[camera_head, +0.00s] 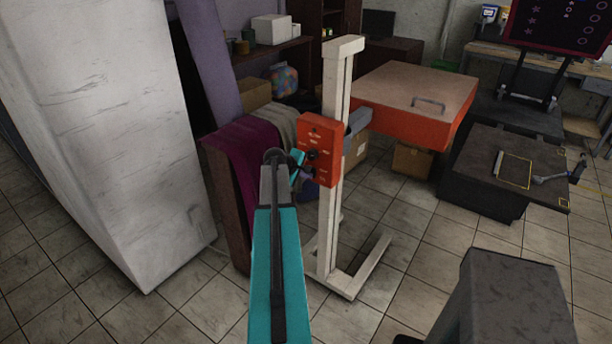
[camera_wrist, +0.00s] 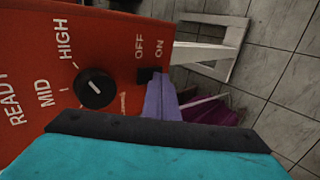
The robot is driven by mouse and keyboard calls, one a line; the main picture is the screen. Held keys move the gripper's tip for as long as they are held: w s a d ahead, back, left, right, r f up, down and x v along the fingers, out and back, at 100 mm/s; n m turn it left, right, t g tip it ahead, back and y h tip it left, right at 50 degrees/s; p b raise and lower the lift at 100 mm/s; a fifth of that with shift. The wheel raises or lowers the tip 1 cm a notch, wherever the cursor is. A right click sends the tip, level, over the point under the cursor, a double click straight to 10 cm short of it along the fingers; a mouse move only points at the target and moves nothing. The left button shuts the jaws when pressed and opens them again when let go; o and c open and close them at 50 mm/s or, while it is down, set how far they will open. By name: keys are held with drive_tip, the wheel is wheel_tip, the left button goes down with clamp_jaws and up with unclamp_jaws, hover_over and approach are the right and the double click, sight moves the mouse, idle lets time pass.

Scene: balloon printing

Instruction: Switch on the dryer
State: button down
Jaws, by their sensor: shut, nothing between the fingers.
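The dryer has a red control box (camera_head: 319,150) on a white stand and a wide flat orange-red hood (camera_head: 417,98) to its right. In the wrist view the red panel (camera_wrist: 40,50) fills the left, with READY, MID, HIGH, OFF and ON printed on it. A black round knob (camera_wrist: 94,88) sits below MID and HIGH. A small dark switch (camera_wrist: 147,75) lies beside the OFF and ON labels, partly hidden by my gripper (camera_wrist: 157,80). My gripper's fingers are shut and empty, their tips at the switch; I cannot tell whether they touch it. In the head view my gripper (camera_head: 305,168) is at the panel's lower left.
The white stand (camera_head: 334,215) has feet spread on the tiled floor. A tall white block (camera_head: 110,130) stands at left. A dark cabinet with purple cloth (camera_head: 245,150) is behind my arm. A dark table (camera_head: 510,170) stands at right, with open floor between.

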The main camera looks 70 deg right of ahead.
idle(0.6)
drive_tip(key=shift+r, duration=0.25)
